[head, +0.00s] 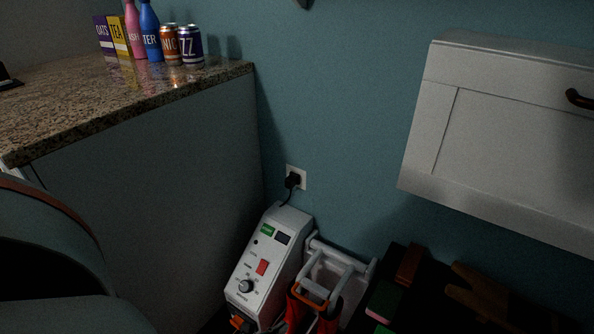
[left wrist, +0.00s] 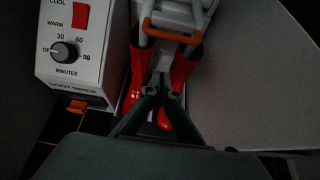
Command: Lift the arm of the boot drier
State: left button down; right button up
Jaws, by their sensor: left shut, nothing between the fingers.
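The boot drier (head: 268,262) stands on the floor against the teal wall, a white box with a dial, a red switch and a small screen. Its panel (left wrist: 75,45) also shows in the left wrist view. The drier's arm (head: 338,262) is a white tubular frame beside the box, with an orange bar (head: 311,296) across it. The orange bar (left wrist: 171,34) is at the top of the left wrist view. Red boots (left wrist: 182,68) hang below the frame. My left gripper (left wrist: 160,82) is shut and empty, in front of the boots and below the orange bar. My right gripper is out of view.
A granite counter (head: 110,90) with cans, bottles and boxes is at the left. A white wall cabinet (head: 500,130) hangs at the right. A plug sits in the wall socket (head: 297,178) above the drier. Dark items (head: 410,265) lie right of the drier.

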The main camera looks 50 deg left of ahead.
pick_arm(q)
jog(key=f+b+x, duration=0.1)
jog(key=b+x, duration=0.2)
jog(key=x, duration=0.7)
jog(key=r, duration=0.1)
jog(key=r+p, duration=0.1)
jog(key=r, duration=0.3)
jog(key=shift+w, duration=0.35)
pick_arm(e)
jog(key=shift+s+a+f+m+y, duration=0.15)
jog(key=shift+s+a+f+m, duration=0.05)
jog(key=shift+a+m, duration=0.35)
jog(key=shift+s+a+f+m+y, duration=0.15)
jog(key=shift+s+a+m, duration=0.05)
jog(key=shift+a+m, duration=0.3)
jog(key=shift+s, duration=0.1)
